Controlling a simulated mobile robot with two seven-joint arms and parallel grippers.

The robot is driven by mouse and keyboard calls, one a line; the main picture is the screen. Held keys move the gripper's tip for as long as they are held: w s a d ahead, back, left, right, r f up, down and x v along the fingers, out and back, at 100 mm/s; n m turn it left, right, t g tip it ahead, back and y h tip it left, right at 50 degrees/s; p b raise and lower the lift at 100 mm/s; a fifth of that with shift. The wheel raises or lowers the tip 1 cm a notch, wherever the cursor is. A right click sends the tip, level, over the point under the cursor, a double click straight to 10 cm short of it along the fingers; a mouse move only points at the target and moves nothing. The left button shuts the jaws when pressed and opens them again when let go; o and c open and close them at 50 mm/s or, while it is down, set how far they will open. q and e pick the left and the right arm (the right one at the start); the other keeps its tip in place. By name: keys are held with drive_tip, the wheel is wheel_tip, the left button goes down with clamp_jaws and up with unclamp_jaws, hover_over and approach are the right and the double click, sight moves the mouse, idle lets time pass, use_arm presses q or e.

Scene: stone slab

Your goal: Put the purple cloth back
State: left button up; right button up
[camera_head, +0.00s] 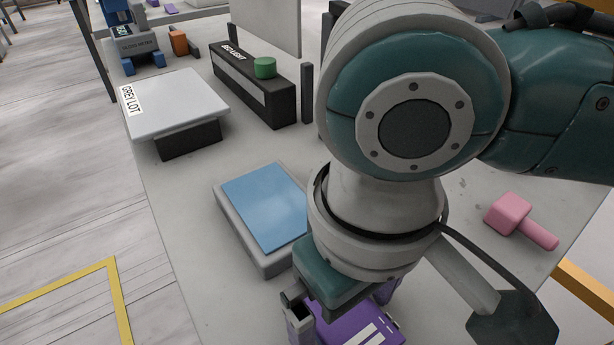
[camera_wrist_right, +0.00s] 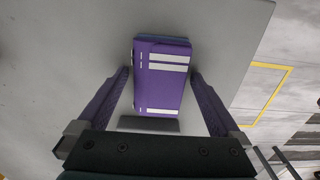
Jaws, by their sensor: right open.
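The purple cloth (camera_head: 362,327) with white stripes lies on the slab at the bottom of the head view, partly hidden by my right arm. It shows whole in the right wrist view (camera_wrist_right: 160,88) as a folded, block-like bundle, with a bluish strip at its far edge. My right gripper (camera_wrist_right: 160,76) is open, its two fingers to either side of the cloth with a gap on each side. I cannot tell how high the fingertips are above the slab. In the head view this gripper (camera_head: 340,306) is right by the cloth. My left gripper is not in view.
A grey block with a blue top (camera_head: 265,205) lies left of my right arm. Behind it are a grey-lot stand (camera_head: 175,103), a black box (camera_head: 250,88) with a green cylinder (camera_head: 265,67), and a slide meter (camera_head: 133,44). A pink mallet (camera_head: 512,216) lies right. The slab's left edge is near.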

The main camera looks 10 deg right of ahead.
drive_tip(key=shift+r, duration=0.35)
wheel_tip(320, 180, up, 11)
drive_tip(key=p, duration=0.3)
drive_tip(key=s+a+y, duration=0.2)
drive_tip(key=a+y, duration=0.1)
drive_tip(key=a, duration=0.1)
drive_tip(key=d+f+t, duration=0.1)
drive_tip(key=d, duration=0.1)
drive_tip(key=s+d+f+m+t, duration=0.1)
drive_tip(key=d+f, duration=0.1)
drive_tip(key=s+d+f+t, duration=0.1)
drive_tip(key=d, duration=0.1)
drive_tip(key=shift+f, duration=0.4)
drive_tip(key=s+d+f+m+h, duration=0.1)
drive_tip(key=s+d, duration=0.3)
drive_tip(key=d, duration=0.4)
drive_tip(key=shift+d+f+t+h, duration=0.3)
drive_tip(key=shift+f+h, duration=0.2)
drive_tip(key=shift+h, duration=0.4)
drive_tip(key=shift+a, duration=0.1)
